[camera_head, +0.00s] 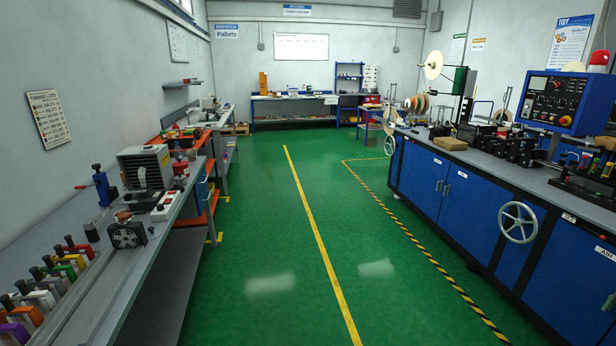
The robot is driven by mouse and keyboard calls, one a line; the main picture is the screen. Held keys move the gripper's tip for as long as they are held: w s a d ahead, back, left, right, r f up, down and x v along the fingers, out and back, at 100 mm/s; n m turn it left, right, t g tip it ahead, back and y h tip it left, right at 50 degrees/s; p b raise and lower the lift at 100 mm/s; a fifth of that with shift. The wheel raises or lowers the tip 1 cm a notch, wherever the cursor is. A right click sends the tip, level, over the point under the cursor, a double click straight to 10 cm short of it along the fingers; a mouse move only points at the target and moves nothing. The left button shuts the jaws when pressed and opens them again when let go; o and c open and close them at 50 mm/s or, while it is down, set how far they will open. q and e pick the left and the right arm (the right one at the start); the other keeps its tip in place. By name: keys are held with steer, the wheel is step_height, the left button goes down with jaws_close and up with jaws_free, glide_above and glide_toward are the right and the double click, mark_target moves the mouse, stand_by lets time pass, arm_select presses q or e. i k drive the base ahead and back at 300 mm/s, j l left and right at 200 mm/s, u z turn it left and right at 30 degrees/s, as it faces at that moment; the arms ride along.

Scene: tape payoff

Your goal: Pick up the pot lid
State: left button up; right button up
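I cannot make out a pot lid with certainty. A small copper-brown round piece (123,215) sits on the left bench, just behind a black square block with a round pale face (127,235); it is too small to tell whether it is a lid. Neither of my grippers is in view.
The grey left bench (95,285) carries a metal-cased unit (145,167), a blue press (103,185) and coloured clamps (65,262). Blue cabinets (430,182) with a handwheel (517,222) line the right. The green floor (265,230) between is clear.

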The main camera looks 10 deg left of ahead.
mark_target(176, 187)
steer(key=i+j+u, duration=0.1)
steer(key=i+u, duration=0.15)
steer(key=i, duration=0.5)
steer(key=i+u, duration=0.25)
steer(key=i, duration=0.45)
steer(key=i+l+u, duration=0.25)
steer(key=i, duration=0.45)
steer(key=i+j+u, duration=0.15)
steer(key=i+u, duration=0.65)
steer(key=u, duration=0.15)
steer(key=i+l+u, duration=0.15)
steer(key=i+u, duration=0.2)
steer(key=u, duration=0.15)
steer(key=i+u, duration=0.15)
steer(key=i, duration=0.05)
